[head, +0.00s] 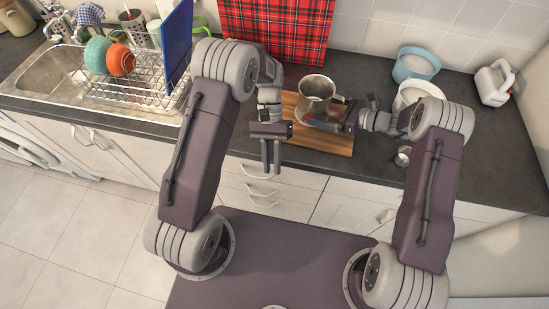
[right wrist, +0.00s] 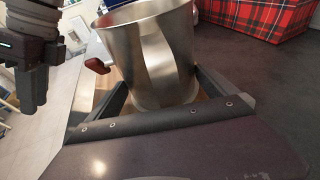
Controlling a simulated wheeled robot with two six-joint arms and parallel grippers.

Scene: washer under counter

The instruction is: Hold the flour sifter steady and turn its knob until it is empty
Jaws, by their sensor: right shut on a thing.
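The flour sifter (head: 316,88), a shiny metal cup, stands upright on the wooden board. My right gripper (head: 336,119) is shut on the sifter, coming in from the right. In the right wrist view its fingers lie on either side of the metal body (right wrist: 160,60). The knob (right wrist: 97,66), reddish brown, sticks out from the sifter's side towards my left gripper in that view. My left gripper (head: 270,153) is empty, with a gap between its fingers, in front of the board and apart from the knob. The sifter's contents are not clear.
The wooden board (head: 328,141) lies on the dark counter. A blue bowl (head: 416,67) and a white bowl (head: 408,100) stand to the right, with a small metal cup (head: 403,155) nearer. A dish rack (head: 140,93) and a red plaid cloth (head: 277,35) are left and behind.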

